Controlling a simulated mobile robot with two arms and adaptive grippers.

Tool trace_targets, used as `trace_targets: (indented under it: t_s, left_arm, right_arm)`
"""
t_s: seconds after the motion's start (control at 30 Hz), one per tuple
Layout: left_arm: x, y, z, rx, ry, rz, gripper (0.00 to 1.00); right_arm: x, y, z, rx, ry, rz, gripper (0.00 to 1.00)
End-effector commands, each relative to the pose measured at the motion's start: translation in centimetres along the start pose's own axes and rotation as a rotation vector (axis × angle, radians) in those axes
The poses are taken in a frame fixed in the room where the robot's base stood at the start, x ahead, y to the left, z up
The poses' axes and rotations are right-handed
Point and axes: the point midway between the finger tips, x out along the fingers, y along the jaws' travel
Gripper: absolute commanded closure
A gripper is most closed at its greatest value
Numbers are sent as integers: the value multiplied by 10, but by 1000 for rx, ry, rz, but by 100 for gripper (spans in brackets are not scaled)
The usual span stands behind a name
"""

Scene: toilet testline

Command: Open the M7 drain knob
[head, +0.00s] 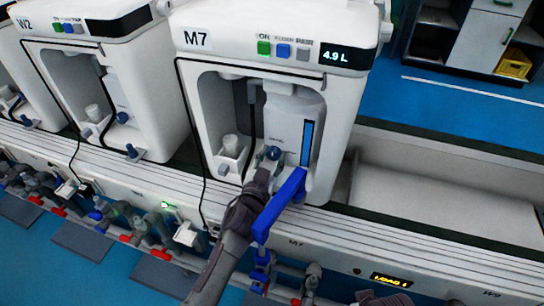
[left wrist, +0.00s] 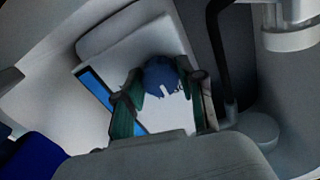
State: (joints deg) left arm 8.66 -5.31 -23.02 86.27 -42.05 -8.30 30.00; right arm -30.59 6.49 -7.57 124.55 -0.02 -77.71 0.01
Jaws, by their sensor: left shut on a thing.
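The M7 unit (head: 275,62) is a white housing with an open recess, standing in the middle of the head view. Its dark blue drain knob (head: 270,154) sits low at the front of the recess. My left gripper (head: 263,172) reaches up to it from below and is shut on it. In the left wrist view, the round blue knob (left wrist: 162,74) lies between the two greenish fingers of my left gripper (left wrist: 165,103). The fingers hide part of the knob's sides. My right gripper is not in clear view.
A blue bar (head: 282,203) slants down just right of my left gripper. A white cup (head: 230,143) stands left of the knob. The W2 unit (head: 87,72) is to the left. Blue and red valves (head: 137,226) line the front below the ledge. An empty bay (head: 425,178) is at right.

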Motion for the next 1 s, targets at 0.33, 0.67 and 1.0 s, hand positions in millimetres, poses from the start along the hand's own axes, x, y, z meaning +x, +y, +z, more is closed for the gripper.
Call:
trace_targets:
  t_s: [0.33, 0.67, 1.0]
  left_arm:
    - [0, 0, 0, 195, 0, 0, 96]
    - [0, 0, 0, 505, -1, 1, 96]
    - [0, 0, 0, 830, 0, 1, 96]
  right_arm:
    - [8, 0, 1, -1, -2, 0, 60]
    - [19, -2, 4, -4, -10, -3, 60]
    - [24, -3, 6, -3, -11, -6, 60]
